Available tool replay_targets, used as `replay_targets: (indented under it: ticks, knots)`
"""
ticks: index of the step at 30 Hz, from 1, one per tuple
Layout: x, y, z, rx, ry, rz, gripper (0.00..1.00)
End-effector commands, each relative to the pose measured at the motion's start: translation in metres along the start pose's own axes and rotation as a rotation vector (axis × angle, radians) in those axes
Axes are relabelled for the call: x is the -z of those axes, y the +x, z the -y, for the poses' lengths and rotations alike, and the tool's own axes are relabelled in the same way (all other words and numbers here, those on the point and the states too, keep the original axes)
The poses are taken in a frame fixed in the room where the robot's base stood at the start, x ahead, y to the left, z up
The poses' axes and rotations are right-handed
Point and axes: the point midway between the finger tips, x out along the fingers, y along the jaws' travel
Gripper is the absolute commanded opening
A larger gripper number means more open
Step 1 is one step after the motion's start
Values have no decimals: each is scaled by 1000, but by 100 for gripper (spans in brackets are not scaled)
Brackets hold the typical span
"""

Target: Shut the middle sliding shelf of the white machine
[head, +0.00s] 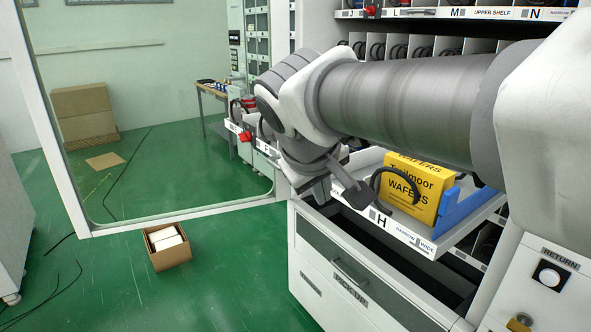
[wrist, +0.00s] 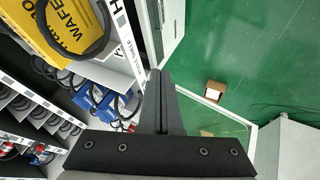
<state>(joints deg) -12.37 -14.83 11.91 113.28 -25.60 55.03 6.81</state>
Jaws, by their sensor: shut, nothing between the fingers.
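The middle sliding shelf (head: 408,235) of the white machine is pulled out past the machine's front. Its white front strip carries the labels H and "NARROW / WIDE". A yellow wafers box (head: 415,185) stands on it behind a black coil, beside a blue divider. My gripper (head: 358,196) is shut and empty at the shelf's front strip, left of the H label. In the wrist view my closed fingers (wrist: 158,74) lie close beside the strip (wrist: 124,32); I cannot tell whether they touch it. My arm hides part of the shelf.
The upper shelf (head: 470,13) sits above my arm. The machine's glass door (head: 165,222) stands open at the left. Below the shelf is the pick-up drawer (head: 350,285). A small open carton (head: 170,258) lies on the green floor, which is mostly clear.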

Motion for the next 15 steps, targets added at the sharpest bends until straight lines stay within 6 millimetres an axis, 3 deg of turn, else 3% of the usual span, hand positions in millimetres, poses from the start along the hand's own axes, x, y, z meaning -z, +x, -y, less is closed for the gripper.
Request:
replay_targets:
  ticks: [9, 15]
  knots:
    - [-2, 71, 1, 2, 1, 6, 0]
    - [0, 85, -24, 0, 4, 2, 0]
